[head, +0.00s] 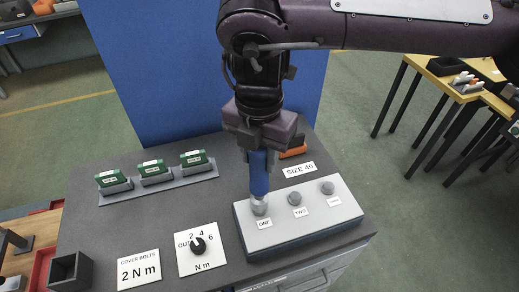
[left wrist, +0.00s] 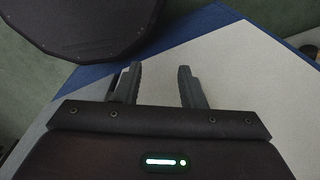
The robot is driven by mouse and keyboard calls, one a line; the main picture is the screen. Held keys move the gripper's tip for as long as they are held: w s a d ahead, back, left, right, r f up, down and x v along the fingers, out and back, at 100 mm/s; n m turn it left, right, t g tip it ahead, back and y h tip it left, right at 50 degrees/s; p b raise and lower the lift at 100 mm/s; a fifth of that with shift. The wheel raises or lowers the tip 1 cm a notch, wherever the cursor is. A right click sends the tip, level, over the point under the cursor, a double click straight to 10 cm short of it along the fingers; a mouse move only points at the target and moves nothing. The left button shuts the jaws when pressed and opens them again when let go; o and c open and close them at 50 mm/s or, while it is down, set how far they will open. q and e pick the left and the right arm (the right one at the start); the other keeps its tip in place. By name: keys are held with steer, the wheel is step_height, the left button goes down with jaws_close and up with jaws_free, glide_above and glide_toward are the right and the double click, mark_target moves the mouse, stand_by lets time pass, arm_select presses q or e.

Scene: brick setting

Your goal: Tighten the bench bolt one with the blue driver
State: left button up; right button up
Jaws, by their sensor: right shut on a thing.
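My right gripper (head: 264,140) is shut on the blue driver (head: 259,174) and holds it upright, tip down, over the grey bolt block (head: 300,226). The driver's metal end (head: 260,206) is at the bolt behind the label ONE and hides that bolt. Whether it is fully seated on the bolt I cannot tell. Bolts TWO (head: 295,198) and THREE (head: 327,187) stand in the same block to the right. My left gripper (left wrist: 158,84) shows only in the left wrist view, with its fingers apart and nothing between them.
A dial (head: 198,245) and a "2 N m" card (head: 138,270) lie left of the block. Several green-topped pieces stand in a grey rack (head: 158,186). An orange and black item (head: 293,149) lies behind the driver. A blue panel (head: 165,60) rises at the back.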

arm_select(q)
steer(key=shift+s+a, duration=0.15)
steer(key=shift+a, duration=0.15)
arm_select(e)
steer(key=shift+s+r, duration=0.1)
steer(key=shift+r, duration=0.05)
arm_select(q)
steer(key=shift+a+r+p, duration=0.15)
steer(key=shift+r+p, duration=0.3)
stand_by(0.4)
